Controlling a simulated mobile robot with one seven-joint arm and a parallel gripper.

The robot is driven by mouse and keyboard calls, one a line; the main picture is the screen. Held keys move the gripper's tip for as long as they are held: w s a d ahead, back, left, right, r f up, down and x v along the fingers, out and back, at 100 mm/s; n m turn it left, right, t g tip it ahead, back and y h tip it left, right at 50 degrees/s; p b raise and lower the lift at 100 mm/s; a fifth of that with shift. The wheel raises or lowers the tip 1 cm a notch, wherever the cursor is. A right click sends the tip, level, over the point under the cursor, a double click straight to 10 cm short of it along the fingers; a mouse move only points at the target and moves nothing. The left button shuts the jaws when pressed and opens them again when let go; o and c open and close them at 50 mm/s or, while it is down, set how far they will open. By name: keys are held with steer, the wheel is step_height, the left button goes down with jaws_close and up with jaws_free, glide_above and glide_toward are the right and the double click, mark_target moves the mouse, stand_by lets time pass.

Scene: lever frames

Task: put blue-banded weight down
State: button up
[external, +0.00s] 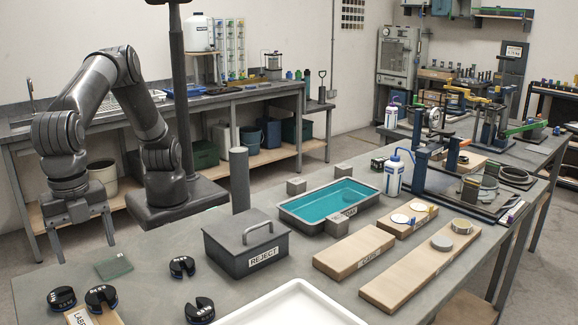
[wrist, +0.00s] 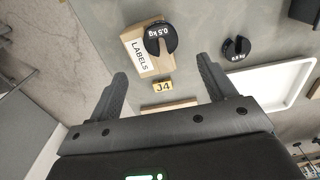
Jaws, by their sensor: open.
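Several black slotted weights lie on the near part of the bench. One black weight (external: 102,298) rests on or against the wooden LABELS block (external: 80,317); in the wrist view this weight (wrist: 160,38) reads 0.5 kg. Others are a weight (external: 61,299) at the left, a weight (external: 182,267) and a weight (external: 199,311). Thin bluish edges show on some, but I cannot tell which one is blue-banded. My gripper (external: 82,240) is open and empty, raised above the bench's left end. In the wrist view my gripper (wrist: 163,85) has its fingers wide apart, with no weight between them.
A grey REJECT box (external: 247,245) with a handle, a white tray (external: 295,305) and a green tile (external: 114,267) share the bench. A teal-filled basin (external: 330,203) and wooden boards (external: 420,265) lie farther right.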

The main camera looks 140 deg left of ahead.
steer(key=s+a+r+t, duration=0.1)
steer(key=s+a+r, duration=0.25)
steer(key=a, duration=0.45)
steer(key=s+a+r+h, duration=0.1)
steer(key=s+a+r, duration=0.25)
steer(key=a, duration=0.45)
steer(key=s+a+r+t, duration=0.1)
steer(key=s+a+r, duration=0.25)
steer(key=a, duration=0.45)
steer(key=s+a+f+t, duration=0.1)
steer(key=s+a+f, duration=0.1)
steer(key=s+a, duration=0.4)
steer(key=s+a+f+t+y, duration=0.1)
steer(key=s+a+f+t, duration=0.1)
steer(key=s+a, duration=0.5)
steer(key=s+f, duration=0.1)
steer(key=s, duration=0.5)
steer(key=shift+s+a+f+t, duration=0.15)
steer(key=shift+a+f+t, duration=0.1)
steer(key=shift+f+t, duration=0.05)
stand_by(3.4)
